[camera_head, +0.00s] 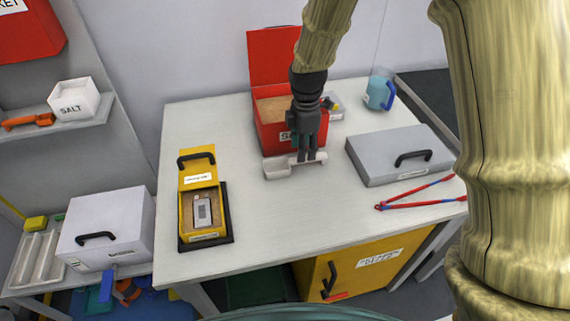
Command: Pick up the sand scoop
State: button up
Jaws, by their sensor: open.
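A pale grey-white scoop (277,169) lies on the table (250,215) in front of the open red box (270,134) of sand; it looks like the sand scoop. Its wide scoop end is to the left and its narrow part runs right. My gripper (307,157) points down at that narrow part with its fingers open. The fingertips overlap the part in this view; I cannot tell whether they touch it. The gripper also hides part of the red box and its label.
A yellow box (203,235) with a grey device stands on the left. A grey case (384,165), red-handled tongs (420,197) and a blue jug (379,92) are on the right. The front middle of the table is clear.

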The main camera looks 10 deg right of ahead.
aim_at(295, 163)
jog(key=shift+s+f, duration=0.1)
jog(key=shift+s, duration=0.25)
jog(key=f, duration=0.3)
jog(key=shift+w+f+p, duration=0.15)
jog(key=shift+w+p, duration=0.15)
jog(key=shift+p, duration=0.1)
jog(key=shift+s+f, duration=0.15)
jog(key=shift+f, duration=0.45)
jog(key=shift+c, duration=0.4)
grip_shut()
